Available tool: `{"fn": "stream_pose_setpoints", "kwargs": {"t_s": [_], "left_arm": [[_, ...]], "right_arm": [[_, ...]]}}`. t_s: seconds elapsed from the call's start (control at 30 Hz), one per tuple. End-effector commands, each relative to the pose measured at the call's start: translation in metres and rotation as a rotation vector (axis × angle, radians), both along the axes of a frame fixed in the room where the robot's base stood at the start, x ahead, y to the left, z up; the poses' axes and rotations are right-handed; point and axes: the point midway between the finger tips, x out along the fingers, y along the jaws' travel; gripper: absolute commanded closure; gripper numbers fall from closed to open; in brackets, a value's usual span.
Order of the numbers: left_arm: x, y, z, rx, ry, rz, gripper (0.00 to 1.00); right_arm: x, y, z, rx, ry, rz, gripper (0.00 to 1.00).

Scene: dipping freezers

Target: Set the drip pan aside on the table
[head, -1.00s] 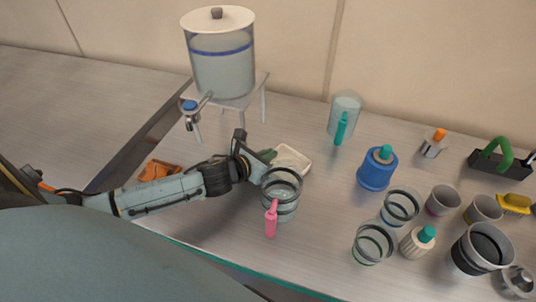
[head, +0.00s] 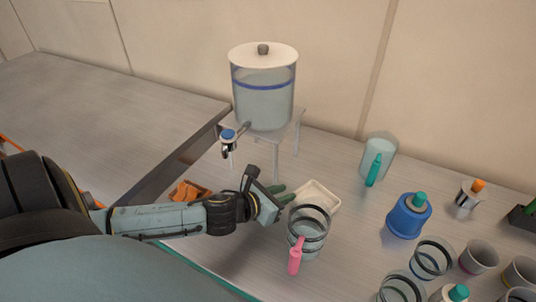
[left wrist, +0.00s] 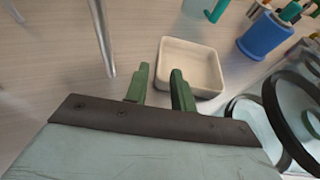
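The drip pan (head: 325,209) is a small, shallow cream tray lying on the table, right of the dispenser's stand. It shows in the left wrist view (left wrist: 204,87) and looks empty. My left gripper (head: 284,194) is low over the table at the pan's left side. In the left wrist view its two green fingers (left wrist: 160,76) stand apart. The right finger overlaps the pan's near left corner and the left finger is outside the pan. Whether they touch the pan I cannot tell. My right gripper is not in view.
The dispenser (head: 263,100) with a blue-topped tap (head: 229,140) stands on a legged stand behind the pan. A glass jug with a pink handle (head: 296,256) is close in front. A teal-handled jug (head: 378,160), blue bottle (head: 408,217) and several cups crowd the right.

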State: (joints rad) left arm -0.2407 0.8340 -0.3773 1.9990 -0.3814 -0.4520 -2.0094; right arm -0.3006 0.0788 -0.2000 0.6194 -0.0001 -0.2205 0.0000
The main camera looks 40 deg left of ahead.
Motion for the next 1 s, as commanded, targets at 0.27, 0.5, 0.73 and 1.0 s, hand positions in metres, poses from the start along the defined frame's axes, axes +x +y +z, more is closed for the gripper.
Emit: {"fn": "stream_pose_setpoints", "kwargs": {"t_s": [0.27,0.5,0.73,1.0], "left_arm": [[-0.038,0.007,0.015,0.000,0.003,0.001,0.75],[-0.051,0.008,0.021,-0.001,0.000,0.001,0.75],[-0.052,0.009,0.022,-0.001,-0.001,0.001,0.75],[-0.053,0.009,0.022,-0.001,0.000,0.001,0.75]], "right_arm": [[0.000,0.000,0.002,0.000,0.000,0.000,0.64],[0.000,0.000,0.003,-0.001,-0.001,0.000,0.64],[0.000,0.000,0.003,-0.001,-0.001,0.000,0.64],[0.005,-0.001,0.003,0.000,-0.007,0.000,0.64]]}}
